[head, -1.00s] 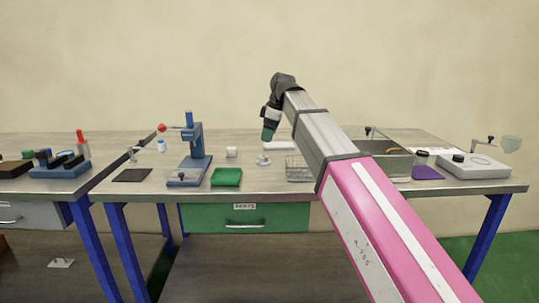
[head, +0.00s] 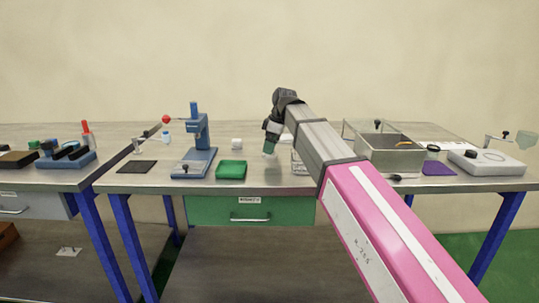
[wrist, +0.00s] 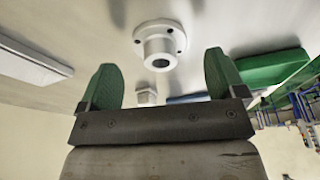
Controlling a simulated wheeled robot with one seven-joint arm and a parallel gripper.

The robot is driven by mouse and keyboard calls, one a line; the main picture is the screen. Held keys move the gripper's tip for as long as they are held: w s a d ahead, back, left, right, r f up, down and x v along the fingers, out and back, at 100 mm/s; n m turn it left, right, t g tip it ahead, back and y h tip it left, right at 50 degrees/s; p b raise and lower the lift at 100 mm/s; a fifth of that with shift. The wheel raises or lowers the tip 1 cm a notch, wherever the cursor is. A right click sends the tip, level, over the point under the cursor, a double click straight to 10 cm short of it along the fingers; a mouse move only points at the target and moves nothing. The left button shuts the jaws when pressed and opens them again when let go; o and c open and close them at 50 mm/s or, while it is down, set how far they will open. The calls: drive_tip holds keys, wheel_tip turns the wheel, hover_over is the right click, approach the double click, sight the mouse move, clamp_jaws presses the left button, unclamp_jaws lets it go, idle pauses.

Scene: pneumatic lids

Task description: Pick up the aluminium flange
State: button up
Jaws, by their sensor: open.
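The aluminium flange (wrist: 161,45) is a pale round piece with a raised hub, a dark centre bore and small bolt holes. In the wrist view it lies on the bench, centred ahead of my gripper (wrist: 160,62). The green fingers stand wide apart, one to each side of the hub, with nothing between them. The flange looks a little beyond the fingertips; I cannot tell the exact gap. In the head view my gripper (head: 270,143) points down over the bench, and the flange is mostly hidden at its tip.
A green tray (head: 231,170) and a blue press (head: 196,145) stand left of my gripper. A small white block (head: 237,143) is behind the tray.

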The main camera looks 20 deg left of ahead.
drive_tip(key=shift+x, duration=1.25)
drive_tip(key=c, duration=1.1)
